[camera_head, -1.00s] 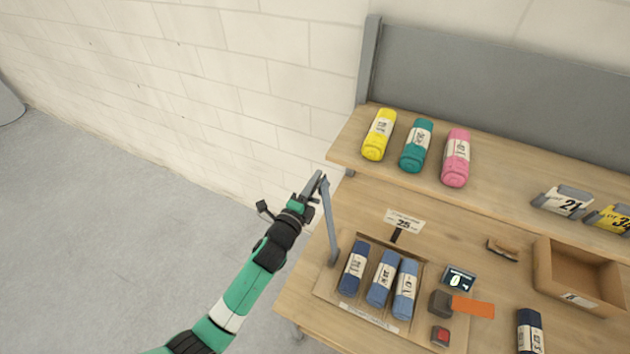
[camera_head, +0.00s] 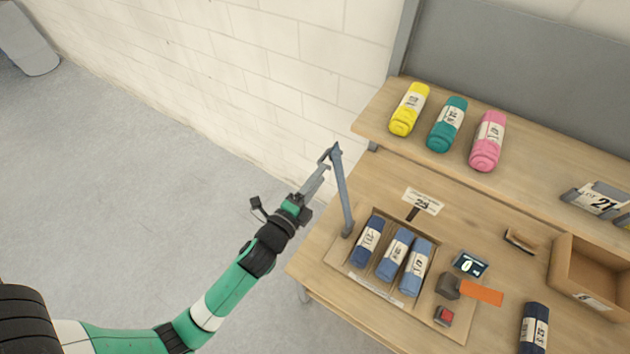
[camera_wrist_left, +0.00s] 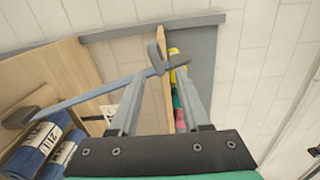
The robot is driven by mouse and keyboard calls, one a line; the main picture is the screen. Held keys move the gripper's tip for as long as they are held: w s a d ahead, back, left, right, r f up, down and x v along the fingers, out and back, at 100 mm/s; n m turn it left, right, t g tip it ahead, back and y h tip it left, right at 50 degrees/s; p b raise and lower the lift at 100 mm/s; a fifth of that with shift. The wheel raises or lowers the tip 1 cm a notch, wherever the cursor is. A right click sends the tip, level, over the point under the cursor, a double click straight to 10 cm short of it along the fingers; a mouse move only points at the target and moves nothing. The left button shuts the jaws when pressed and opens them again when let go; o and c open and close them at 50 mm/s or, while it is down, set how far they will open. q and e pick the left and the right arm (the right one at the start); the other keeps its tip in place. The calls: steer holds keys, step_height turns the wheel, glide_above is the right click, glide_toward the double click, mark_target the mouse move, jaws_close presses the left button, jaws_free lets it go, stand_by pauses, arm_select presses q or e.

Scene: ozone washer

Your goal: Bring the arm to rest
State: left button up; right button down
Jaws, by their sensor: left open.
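My left gripper (camera_head: 320,175) is at the left end of the workbench, beside a slim grey post (camera_head: 343,195), in the head view. In the left wrist view its two fingers (camera_wrist_left: 160,75) are apart. A grey bar with a hooked end (camera_wrist_left: 157,58) crosses the view near the fingertips; I cannot tell whether they touch. My left arm (camera_head: 225,290) reaches up from the lower left, over the floor. My right gripper is not in view.
Several blue rolls (camera_head: 396,255) lie in a shallow tray (camera_head: 376,289) on the bench. Yellow (camera_head: 409,109), teal (camera_head: 447,124) and pink (camera_head: 488,141) rolls lie on the shelf. An open box (camera_head: 590,273) stands at right.

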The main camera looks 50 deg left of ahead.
arm_select(q)
steer(key=shift+s+d, duration=0.2)
steer(key=shift+s, duration=0.35)
steer(key=w+d+r+n+t+p, duration=0.1)
steer(key=w+d+r+n+t, duration=0.15)
steer(key=r, duration=0.65)
steer(key=w+d+r+n+t, duration=0.1)
steer(key=w+r+n, duration=0.15)
steer(key=r, duration=0.65)
steer(key=w+d+r+n+t+p, duration=0.1)
steer(key=r+n, duration=0.3)
steer(key=r, duration=0.6)
steer(key=s+d+r+n+t+h, duration=0.1)
steer(key=s+d+r+t+h, duration=0.1)
steer(key=r, duration=0.6)
steer(key=s+d+r+n+t+h+p, duration=0.1)
steer(key=s+d+r+n+t+h, duration=0.1)
steer(key=r, duration=0.7)
steer(key=s+d+r+n+t+h+p, duration=0.1)
steer(key=s+d+r+h, duration=0.3)
steer(key=r, duration=0.5)
steer(key=shift+s+d+n+t, duration=0.3)
steer(key=shift+s+d+t, duration=0.25)
steer(key=shift+s+d, duration=0.25)
